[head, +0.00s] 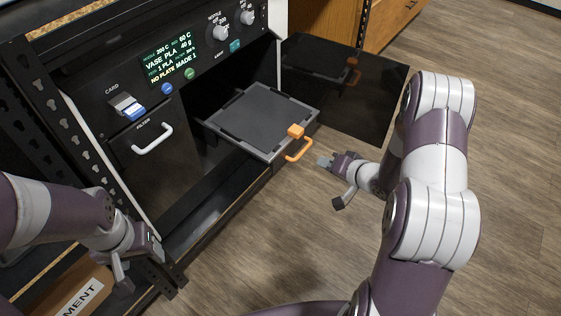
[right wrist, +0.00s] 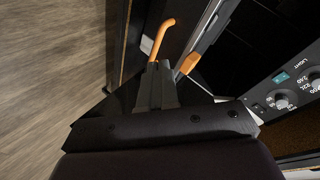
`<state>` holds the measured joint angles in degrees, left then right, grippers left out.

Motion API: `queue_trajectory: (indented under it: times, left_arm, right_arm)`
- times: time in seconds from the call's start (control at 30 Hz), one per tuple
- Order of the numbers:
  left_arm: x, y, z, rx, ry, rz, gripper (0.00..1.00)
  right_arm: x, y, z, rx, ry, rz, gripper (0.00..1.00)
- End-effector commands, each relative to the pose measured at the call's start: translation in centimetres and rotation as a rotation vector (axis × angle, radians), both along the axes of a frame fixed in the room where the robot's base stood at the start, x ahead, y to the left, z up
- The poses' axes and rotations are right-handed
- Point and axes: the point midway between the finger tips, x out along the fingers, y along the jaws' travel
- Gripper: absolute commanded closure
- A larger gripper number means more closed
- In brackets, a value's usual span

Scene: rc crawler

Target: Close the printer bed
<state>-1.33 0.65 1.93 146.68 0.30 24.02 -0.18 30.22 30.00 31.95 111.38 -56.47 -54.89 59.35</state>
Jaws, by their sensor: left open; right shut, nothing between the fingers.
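The printer bed (head: 255,115) is a dark grey square plate pulled partly out of the black printer. Its front edge carries an orange loop handle (head: 299,152) and an orange block (head: 296,131). My right gripper (head: 322,160) is shut and empty, just right of the handle in the head view; whether it touches cannot be told. In the right wrist view its shut fingers (right wrist: 156,86) point toward the orange handle (right wrist: 160,40), with the orange block (right wrist: 187,64) to their right. My left gripper (head: 145,278) is open at the lower left, away from the bed.
A dark glossy door (head: 345,105) stands open right of the bed and reflects it. The printer's panel has a screen (head: 171,61), knobs and a white filter handle (head: 153,139). A cardboard box (head: 80,295) lies at lower left. The wooden floor (head: 290,225) before the bed is clear.

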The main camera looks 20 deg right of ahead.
Motion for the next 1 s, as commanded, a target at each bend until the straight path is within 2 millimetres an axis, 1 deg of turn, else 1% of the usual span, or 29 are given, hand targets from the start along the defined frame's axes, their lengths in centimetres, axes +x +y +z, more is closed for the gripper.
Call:
queue_trajectory:
  times: [0.03,0.1,0.13,0.2,0.23,0.3,0.33,0.47,0.8,0.9,1.0]
  left_arm:
    - [0.0,0.0,-1.6,0.000,0.000,0.000,0.36]
    - [0.0,0.0,-2.2,0.000,0.000,0.000,0.36]
    - [0.0,0.0,-2.4,0.000,0.000,0.000,0.36]
    - [0.0,0.0,-2.6,0.000,0.000,0.000,0.36]
    - [0.0,0.0,-2.7,0.000,0.000,0.000,0.36]
    - [0.0,0.0,-2.9,0.000,-0.001,0.000,0.36]
    - [0.0,0.0,-3.1,0.000,-0.001,0.000,0.36]
    - [0.0,0.0,-4.2,0.000,-0.001,0.000,0.36]
    - [0.0,0.0,-8.0,0.000,-0.001,0.000,0.36]
    - [0.0,0.0,-9.2,0.000,-0.001,0.000,0.36]
    - [0.0,0.0,-9.9,0.000,-0.001,0.000,0.36]
  right_arm:
    - [-0.9,0.0,-2.5,0.185,-0.041,-0.003,1.00]
    - [-2.5,0.6,-3.0,0.441,-0.091,0.016,1.00]
    - [-3.2,0.8,-3.0,0.534,-0.105,0.025,1.00]
    - [-4.6,1.0,-2.8,0.697,-0.124,0.046,1.00]
    - [-5.0,1.1,-2.7,0.744,-0.129,0.055,1.00]
    - [-5.4,1.4,-2.5,0.803,-0.133,0.067,1.00]
    - [-5.2,1.6,-2.4,0.815,-0.134,0.070,1.00]
    - [-3.7,3.0,-2.6,0.816,-0.134,0.075,1.00]
    - [2.2,7.6,-2.7,0.811,-0.135,0.076,1.00]
    - [3.6,8.6,-2.7,0.810,-0.137,0.075,1.00]
    - [4.5,9.3,-2.6,0.810,-0.135,0.072,1.00]
